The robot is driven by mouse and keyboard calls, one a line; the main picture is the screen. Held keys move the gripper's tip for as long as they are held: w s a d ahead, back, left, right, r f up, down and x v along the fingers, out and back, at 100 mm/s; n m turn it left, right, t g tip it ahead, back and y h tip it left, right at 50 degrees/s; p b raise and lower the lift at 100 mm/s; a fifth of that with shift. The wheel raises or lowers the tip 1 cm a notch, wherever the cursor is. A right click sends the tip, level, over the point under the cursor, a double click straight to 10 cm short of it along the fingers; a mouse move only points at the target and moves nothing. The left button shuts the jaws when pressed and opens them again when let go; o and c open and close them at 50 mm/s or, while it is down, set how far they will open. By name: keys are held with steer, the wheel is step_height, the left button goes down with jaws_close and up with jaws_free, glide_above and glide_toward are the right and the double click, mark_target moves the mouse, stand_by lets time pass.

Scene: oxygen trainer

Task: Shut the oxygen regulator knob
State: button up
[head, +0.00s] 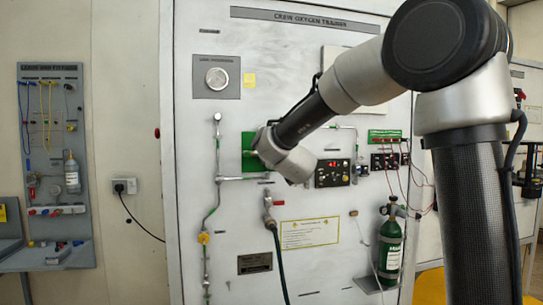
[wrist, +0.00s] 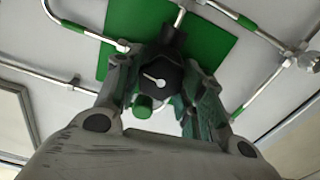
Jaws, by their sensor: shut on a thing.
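The oxygen regulator knob (wrist: 160,78) is black and many-sided, with a pale pointer mark on its face. It sits in front of a green plate, seen in the wrist view (wrist: 222,43) and in the head view (head: 247,160). My gripper (wrist: 163,88) has one finger on each side of the knob and is shut on it. A small green cylinder (wrist: 143,106) shows just below the knob, between the fingers. In the head view my gripper (head: 260,140) is at the green plate, mostly hidden by my wrist, and the knob cannot be made out.
Metal pipes (wrist: 255,100) run to the plate from several sides. The white trainer panel (head: 300,60) carries a round gauge (head: 217,78), a black switch box (head: 332,173) and a green oxygen bottle (head: 391,245). A hose (head: 280,260) hangs below the plate.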

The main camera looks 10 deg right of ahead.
steer(key=n, duration=0.4)
steer(key=shift+a+f+n, duration=0.1)
steer(key=shift+f+n, duration=0.1)
steer(key=shift+n, duration=0.1)
steer(key=n, duration=0.5)
steer(key=shift+f+n, duration=0.1)
steer(key=shift+n, duration=0.2)
steer(key=n, duration=0.9)
steer(key=shift+f, duration=0.1)
steer(key=shift+n, duration=0.4)
steer(key=o, duration=1)
steer(key=shift+s+r, duration=0.1)
steer(key=shift+r, duration=0.1)
